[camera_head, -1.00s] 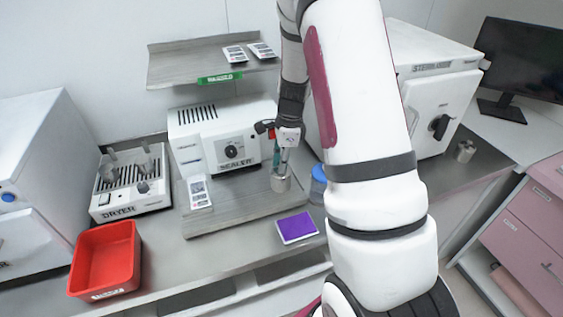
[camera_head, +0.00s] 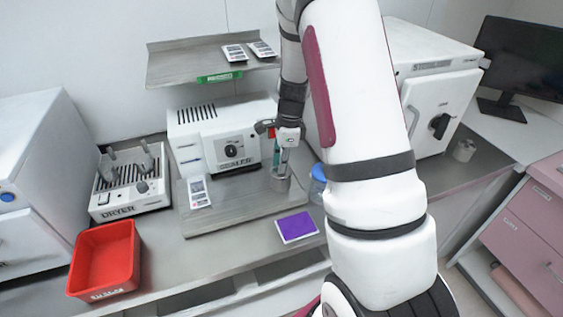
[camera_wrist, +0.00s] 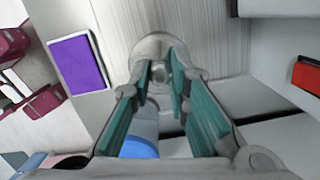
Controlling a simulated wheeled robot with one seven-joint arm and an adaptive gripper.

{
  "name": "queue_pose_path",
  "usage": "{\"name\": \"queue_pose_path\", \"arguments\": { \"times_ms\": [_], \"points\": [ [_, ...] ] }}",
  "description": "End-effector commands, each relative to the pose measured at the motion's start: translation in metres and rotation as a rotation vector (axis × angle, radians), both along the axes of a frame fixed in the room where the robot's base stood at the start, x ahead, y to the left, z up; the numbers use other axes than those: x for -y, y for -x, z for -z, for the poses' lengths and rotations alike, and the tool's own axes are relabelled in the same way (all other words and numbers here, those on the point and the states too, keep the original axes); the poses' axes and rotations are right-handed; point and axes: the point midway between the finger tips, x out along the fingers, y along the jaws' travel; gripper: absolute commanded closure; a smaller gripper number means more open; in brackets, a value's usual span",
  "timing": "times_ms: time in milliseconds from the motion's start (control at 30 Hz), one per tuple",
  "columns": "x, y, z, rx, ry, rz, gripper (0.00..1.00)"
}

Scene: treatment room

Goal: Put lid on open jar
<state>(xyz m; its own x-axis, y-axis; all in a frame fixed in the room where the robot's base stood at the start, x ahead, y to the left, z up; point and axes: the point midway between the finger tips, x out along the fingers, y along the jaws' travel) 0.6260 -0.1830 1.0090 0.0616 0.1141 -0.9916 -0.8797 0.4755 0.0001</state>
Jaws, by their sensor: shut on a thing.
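My gripper (camera_wrist: 160,78) points down over the grey board, left of my arm in the head view (camera_head: 283,158). Its teal-padded fingers are shut on the small knob of a round metal lid (camera_wrist: 148,48). In the head view a short metal cylinder (camera_head: 281,182) shows directly under the fingertips; I cannot tell there whether lid and jar body are touching or apart. A container with a blue part (camera_head: 318,172) stands just right of it, partly hidden by my arm. Its blue disc shows in the wrist view (camera_wrist: 138,149). Another small metal jar (camera_head: 463,150) stands at the right.
The sealer (camera_head: 222,140) stands behind the board (camera_head: 235,211), under a shelf (camera_head: 195,66). A purple card (camera_head: 296,227) lies in front. A dryer (camera_head: 130,182) and red bin (camera_head: 104,262) are left; a sterilizer (camera_head: 435,105) is right.

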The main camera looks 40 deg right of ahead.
Motion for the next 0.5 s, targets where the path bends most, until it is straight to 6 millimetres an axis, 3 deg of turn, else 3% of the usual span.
{"name": "queue_pose_path", "arguments": {
  "times_ms": [367, 400, 467, 500],
  "points": [
    [-0.0002, -0.0001, 0.0002, 0.000, 0.000, 0.000, 1.00],
    [-0.0002, -0.0001, 0.0002, 0.000, 0.000, 0.000, 0.75],
    [-0.0001, -0.0002, 0.0002, 0.000, 0.000, 0.000, 0.61],
    [-0.0001, -0.0002, 0.0002, 0.000, 0.000, 0.000, 0.60]
  ]
}}
